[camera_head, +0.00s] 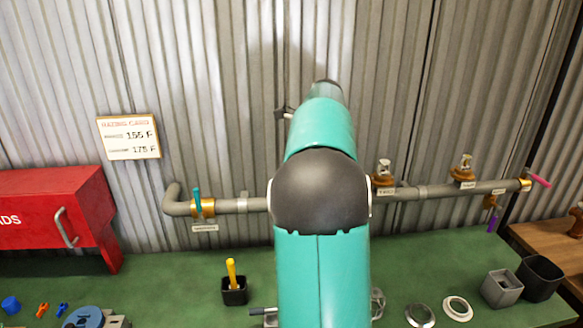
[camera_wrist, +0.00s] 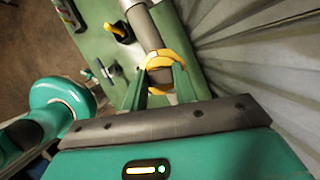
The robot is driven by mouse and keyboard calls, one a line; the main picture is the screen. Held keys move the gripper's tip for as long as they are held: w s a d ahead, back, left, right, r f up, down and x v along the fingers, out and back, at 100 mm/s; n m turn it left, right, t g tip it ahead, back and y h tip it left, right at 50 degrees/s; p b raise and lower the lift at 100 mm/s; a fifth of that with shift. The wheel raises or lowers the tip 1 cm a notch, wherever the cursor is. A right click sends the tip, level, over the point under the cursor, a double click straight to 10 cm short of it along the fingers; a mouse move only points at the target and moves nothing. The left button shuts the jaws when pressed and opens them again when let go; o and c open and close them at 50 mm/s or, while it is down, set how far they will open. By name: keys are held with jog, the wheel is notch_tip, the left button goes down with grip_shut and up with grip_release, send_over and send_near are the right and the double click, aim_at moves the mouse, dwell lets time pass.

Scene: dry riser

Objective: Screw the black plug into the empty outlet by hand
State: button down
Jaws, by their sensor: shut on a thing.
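My gripper (camera_wrist: 160,70) shows in the wrist view with its green fingers shut on a dark round piece (camera_wrist: 158,77), apparently the black plug. A yellow brass-coloured band (camera_wrist: 163,55) lies around the fingertips, in line with the grey pipe (camera_wrist: 145,28). I cannot tell whether the plug sits in an outlet or how far. In the head view my arm hides the gripper, the plug and the middle of the pipe (camera_head: 240,205). No empty outlet can be made out.
The pipe carries a teal-handled valve (camera_head: 197,201) at left and brass fittings (camera_head: 384,178) at right. A black cup (camera_head: 234,291) with a yellow tool stands on the green bench (camera_head: 170,290). Metal rings (camera_head: 457,308) and boxes (camera_head: 502,287) lie at right. A red cabinet (camera_head: 50,205) stands at left.

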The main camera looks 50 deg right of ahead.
jog(key=m+h, duration=0.1)
jog(key=m, duration=0.2)
jog(key=shift+t, duration=0.3)
jog(key=m+h, duration=0.1)
jog(key=m, duration=0.3)
jog(key=shift+a+m+h, duration=0.2)
jog(key=shift+m+h, duration=0.1)
jog(key=shift+h, duration=0.1)
jog(key=shift+m+h, duration=0.3)
jog(key=shift+m, duration=0.3)
jog(key=shift+m+h, duration=0.4)
jog(key=shift+m, duration=0.7)
jog(key=m+h, duration=0.1)
jog(key=m, duration=0.2)
jog(key=shift+m+g, duration=0.3)
jog(key=shift+g, duration=0.1)
